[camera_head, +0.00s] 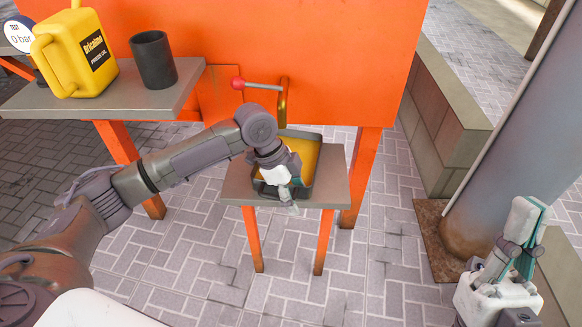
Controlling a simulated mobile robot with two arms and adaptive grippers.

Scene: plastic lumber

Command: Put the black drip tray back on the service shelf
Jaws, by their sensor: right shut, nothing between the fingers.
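The black drip tray (318,164) is a dark square tray with a yellow-orange surface inside. It is on a small grey shelf (236,188) with orange legs, below a brass spout. My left gripper (292,186) is at the tray's front side, its fingers pointing down and overlapping the near wall. The wrist hides part of the tray, and I cannot tell whether the fingers hold the rim. My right gripper (530,238) is at the lower right, pointing up, shut and empty, well away from the tray.
A larger grey shelf (110,100) at upper left bears a yellow jug (72,55) and a dark cup (153,60). A red-knobbed lever (258,86) and brass spout (283,104) project from the orange machine (340,50). A thick grey column (510,150) stands right. Paved floor in front is clear.

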